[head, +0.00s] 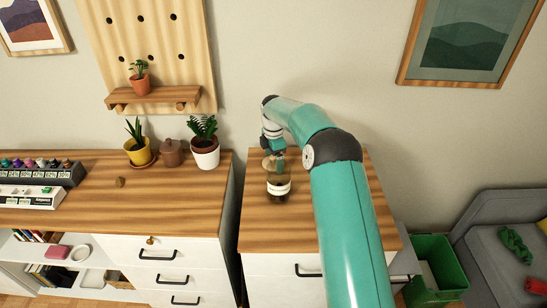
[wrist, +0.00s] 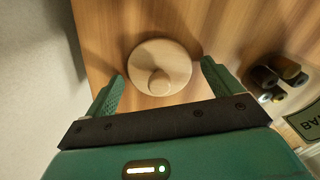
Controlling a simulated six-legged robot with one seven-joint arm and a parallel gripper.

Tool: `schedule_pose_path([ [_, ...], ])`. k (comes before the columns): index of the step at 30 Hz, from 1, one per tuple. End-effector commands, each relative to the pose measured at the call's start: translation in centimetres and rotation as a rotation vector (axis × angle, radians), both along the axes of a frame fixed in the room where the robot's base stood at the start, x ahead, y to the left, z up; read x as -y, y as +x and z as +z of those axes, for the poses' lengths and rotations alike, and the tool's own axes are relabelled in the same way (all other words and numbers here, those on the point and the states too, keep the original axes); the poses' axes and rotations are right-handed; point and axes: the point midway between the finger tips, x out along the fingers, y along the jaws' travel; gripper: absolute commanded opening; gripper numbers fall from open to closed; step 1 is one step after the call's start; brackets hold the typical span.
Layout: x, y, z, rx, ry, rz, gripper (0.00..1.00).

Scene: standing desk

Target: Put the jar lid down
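The jar lid (wrist: 165,58) is a round, pale wooden disc with a knob, seen from above over the wood top in the wrist view. My gripper (wrist: 162,70) has its two green fingers apart on either side of the lid, with a narrow gap visible at each side. In the head view my gripper (head: 273,146) is low over the right cabinet, just behind a glass jar (head: 279,187) with a white label. Whether the lid rests flat on the wood is hard to tell.
The right cabinet's wood top (head: 330,225) is mostly clear. In the wrist view, dark rounded items (wrist: 264,77) and a lettered label (wrist: 306,120) are close at right. A potted plant (head: 205,150) and a brown lidded pot (head: 171,152) stand on the left cabinet, across a gap.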

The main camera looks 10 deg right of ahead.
Motion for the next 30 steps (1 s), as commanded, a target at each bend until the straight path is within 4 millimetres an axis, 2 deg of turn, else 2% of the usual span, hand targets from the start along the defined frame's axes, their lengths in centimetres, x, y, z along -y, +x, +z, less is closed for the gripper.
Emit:
schedule_pose_path([
  [8,0.0,0.0,0.0,0.0,0.0,0.0,0.95],
  [13,0.0,0.1,1.0,0.002,0.0,0.0,0.95],
  [17,0.0,0.1,3.3,0.005,0.0,0.0,0.95],
  [24,0.0,0.1,8.5,0.004,0.0,0.001,0.95],
  [30,0.0,0.0,11.5,0.001,0.0,0.001,0.95],
])
